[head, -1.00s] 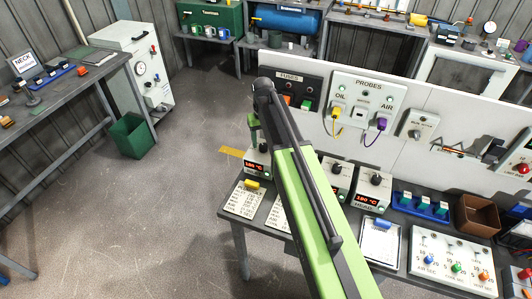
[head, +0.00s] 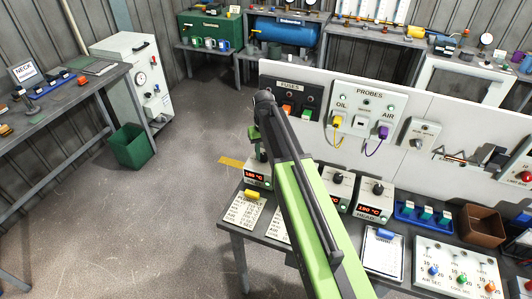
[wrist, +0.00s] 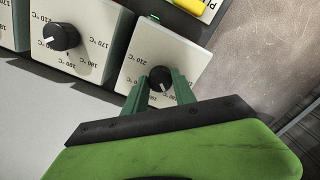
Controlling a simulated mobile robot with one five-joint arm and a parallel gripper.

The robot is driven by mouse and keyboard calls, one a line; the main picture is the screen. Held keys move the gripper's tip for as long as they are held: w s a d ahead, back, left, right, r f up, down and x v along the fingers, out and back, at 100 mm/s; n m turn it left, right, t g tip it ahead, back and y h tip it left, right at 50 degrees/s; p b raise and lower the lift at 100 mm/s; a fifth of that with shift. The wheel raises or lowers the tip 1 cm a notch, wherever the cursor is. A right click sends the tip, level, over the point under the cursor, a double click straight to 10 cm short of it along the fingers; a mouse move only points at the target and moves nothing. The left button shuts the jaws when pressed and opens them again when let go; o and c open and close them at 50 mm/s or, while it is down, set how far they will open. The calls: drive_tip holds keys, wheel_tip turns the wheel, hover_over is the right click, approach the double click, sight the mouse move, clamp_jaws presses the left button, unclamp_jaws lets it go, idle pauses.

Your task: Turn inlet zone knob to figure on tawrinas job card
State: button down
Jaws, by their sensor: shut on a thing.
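A row of white control boxes with black knobs stands on the bench. The leftmost box (head: 257,174) has a red lit display that seems to read 180 °C. In the wrist view its black knob (wrist: 161,78) sits between the two green fingers of my gripper (wrist: 161,88), which is shut on it. Printed temperature marks ring the knob, and a white pointer line shows on it. In the head view my arm hides most of the gripper and knob. A card with a yellow clip (head: 243,208) lies in front of the box; its text is too small to read.
A neighbouring box's knob (wrist: 61,37) is close to my gripper in the wrist view. Another display box (head: 371,200), a clipboard with a blue clip (head: 383,251) and a blue tray (head: 423,217) stand to the right. A white panel (head: 450,115) rises behind.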

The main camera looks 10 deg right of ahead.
drive_tip(key=m, duration=0.4)
drive_tip(key=shift+m, duration=2.9)
drive_tip(key=c, duration=1)
unclamp_jaws()
